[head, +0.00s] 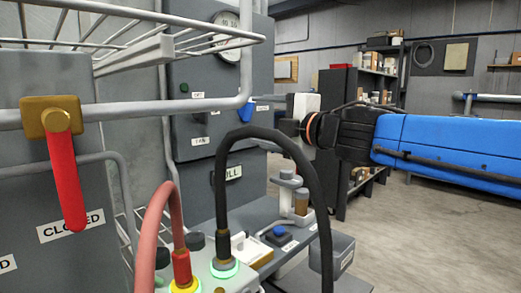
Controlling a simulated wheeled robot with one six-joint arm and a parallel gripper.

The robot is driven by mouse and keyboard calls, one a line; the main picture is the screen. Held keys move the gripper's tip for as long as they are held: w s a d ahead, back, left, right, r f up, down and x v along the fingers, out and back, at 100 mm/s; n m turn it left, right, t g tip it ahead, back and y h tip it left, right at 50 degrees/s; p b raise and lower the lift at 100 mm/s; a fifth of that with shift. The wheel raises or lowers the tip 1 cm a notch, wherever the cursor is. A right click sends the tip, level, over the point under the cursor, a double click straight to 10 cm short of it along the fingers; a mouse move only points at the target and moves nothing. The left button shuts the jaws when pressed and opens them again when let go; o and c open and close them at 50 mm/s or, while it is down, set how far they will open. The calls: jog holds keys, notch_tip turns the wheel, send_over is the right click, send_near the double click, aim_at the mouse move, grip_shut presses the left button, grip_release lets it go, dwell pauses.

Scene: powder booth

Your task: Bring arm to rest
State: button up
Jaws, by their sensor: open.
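My blue arm reaches in from the right edge, roughly level, across the middle of the head view. My gripper (287,127) is at its left end, past a black wrist with an orange ring. It is open, small in the picture and seen from the side, with nothing visible between its fingers. It is in front of the grey control cabinet (205,75), apart from the black hose below it as far as I can tell.
A red-handled valve (66,170) hangs on a grey pipe at left, above a "CLOSED" label (70,225). A black hose (318,200) and a red hose (160,215) arch up from a grey box. A shelf (275,245) holds small items. Open floor (430,235) lies right.

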jog(key=w+d+f+m+t+h, duration=0.1)
jog(key=d+f+m+h, duration=0.4)
jog(key=d, duration=0.4)
jog(key=w+d+f+m+t+h, duration=0.1)
jog(key=d+f+m+h, duration=0.4)
jog(key=d, duration=0.4)
jog(key=s+d+f+m+g+h, duration=0.1)
jog(key=s+d+f+m, duration=0.2)
jog(key=d+f+m, duration=0.15)
jog(key=s+d+f+m+g+h, duration=0.1)
jog(key=s+d+f+m+h, duration=0.15)
jog(key=d+f, duration=0.3)
jog(key=s+d+f+m+g, duration=0.2)
jog(key=s+f+m+g, duration=0.2)
jog(key=s+f, duration=0.6)
jog(key=s+d+f+m+g+y, duration=0.1)
jog(key=s+f+m+g, duration=0.3)
jog(key=s+f, duration=0.6)
jog(key=shift+s+d+f+m, duration=0.15)
jog(key=shift+s+d+m, duration=0.05)
jog(key=shift+d+m, duration=0.2)
